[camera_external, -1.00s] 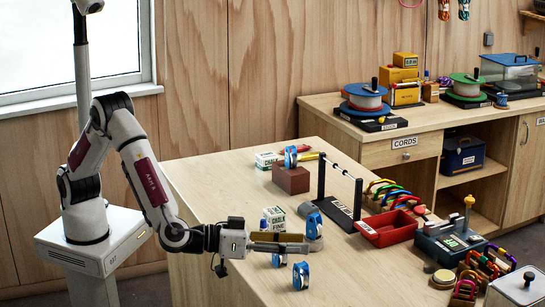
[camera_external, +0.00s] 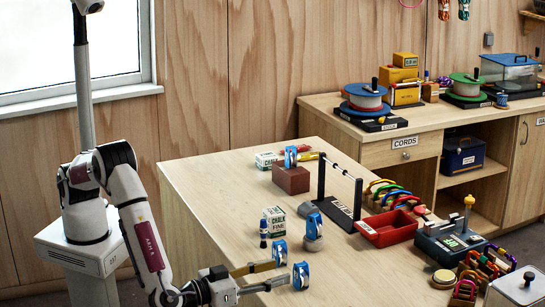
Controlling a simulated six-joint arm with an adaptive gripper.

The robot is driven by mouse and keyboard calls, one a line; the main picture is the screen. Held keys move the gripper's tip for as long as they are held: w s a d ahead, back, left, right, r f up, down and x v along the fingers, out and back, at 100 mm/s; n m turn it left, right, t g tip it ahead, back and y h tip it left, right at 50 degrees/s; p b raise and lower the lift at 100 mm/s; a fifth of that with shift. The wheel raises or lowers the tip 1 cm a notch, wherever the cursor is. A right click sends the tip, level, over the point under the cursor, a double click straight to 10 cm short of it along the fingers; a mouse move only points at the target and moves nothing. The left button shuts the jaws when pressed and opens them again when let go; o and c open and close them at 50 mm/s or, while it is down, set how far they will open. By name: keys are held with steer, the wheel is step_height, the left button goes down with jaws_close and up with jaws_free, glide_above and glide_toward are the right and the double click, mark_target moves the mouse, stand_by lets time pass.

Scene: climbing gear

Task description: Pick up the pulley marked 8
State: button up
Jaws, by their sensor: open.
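Several blue pulleys show, and I cannot read a number 8 on any of them. One pulley (camera_external: 301,276) stands near the table's front edge, and another pulley (camera_external: 279,251) stands just behind it. My gripper (camera_external: 281,272) is open and empty, low at the front edge. One finger reaches towards the rear pulley of the front pair, the other towards the front one. I cannot tell whether they touch.
A chalk box (camera_external: 273,219) with a small dark bottle (camera_external: 263,240) stands left of the grey stand. The table's left part is clear.

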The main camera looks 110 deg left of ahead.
mark_target(296, 267)
steer(key=shift+x, duration=1.35)
steer(key=shift+w+a, duration=0.1)
steer(key=shift+w, duration=0.05)
steer(key=shift+x, duration=2.45)
jaws_close()
